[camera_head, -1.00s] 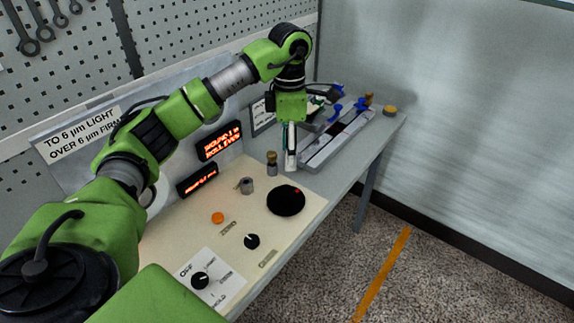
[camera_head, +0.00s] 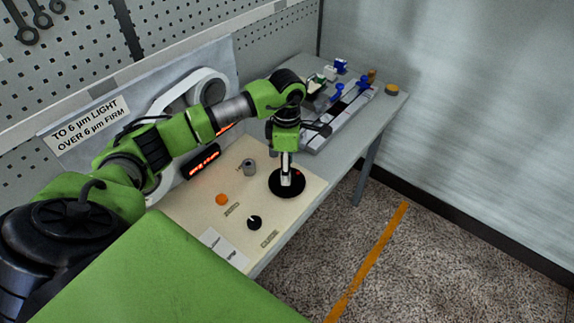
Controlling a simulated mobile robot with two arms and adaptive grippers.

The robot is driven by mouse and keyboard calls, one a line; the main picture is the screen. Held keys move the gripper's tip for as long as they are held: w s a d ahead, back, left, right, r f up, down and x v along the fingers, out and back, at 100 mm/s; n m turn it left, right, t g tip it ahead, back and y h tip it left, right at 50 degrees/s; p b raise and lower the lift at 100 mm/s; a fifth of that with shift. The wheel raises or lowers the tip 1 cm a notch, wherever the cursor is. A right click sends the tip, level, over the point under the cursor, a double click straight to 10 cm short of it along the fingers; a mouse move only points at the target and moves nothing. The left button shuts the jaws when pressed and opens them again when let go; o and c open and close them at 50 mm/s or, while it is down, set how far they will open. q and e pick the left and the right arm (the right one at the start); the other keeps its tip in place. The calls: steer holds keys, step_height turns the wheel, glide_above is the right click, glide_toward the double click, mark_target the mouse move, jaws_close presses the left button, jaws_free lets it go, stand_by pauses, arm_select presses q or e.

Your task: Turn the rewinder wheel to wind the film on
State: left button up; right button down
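The rewinder wheel seems to be the black disc (camera_head: 275,187) with a small red mark, lying flat on the cream panel (camera_head: 190,205). My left gripper (camera_head: 286,183) points down over the disc, its narrow fingertips at or just above the disc's middle. Contact cannot be made out. The fingers show nearly edge-on, so their opening is unclear. My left arm hides part of the backing panel and the red-lit displays. A pale looped band (camera_head: 205,76) stands on the backing panel, partly behind the arm. I cannot make out the film. My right gripper is out of view.
A grey metal knob (camera_head: 249,167), an orange button (camera_head: 222,199) and a black dial (camera_head: 254,222) are on the panel near the disc. A grey railed fixture (camera_head: 345,115) with blue parts stands farther back. The floor right of the bench is clear.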

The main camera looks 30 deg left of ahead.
arm_select(q)
steer(key=shift+f, duration=0.65)
steer(key=c, duration=1.1)
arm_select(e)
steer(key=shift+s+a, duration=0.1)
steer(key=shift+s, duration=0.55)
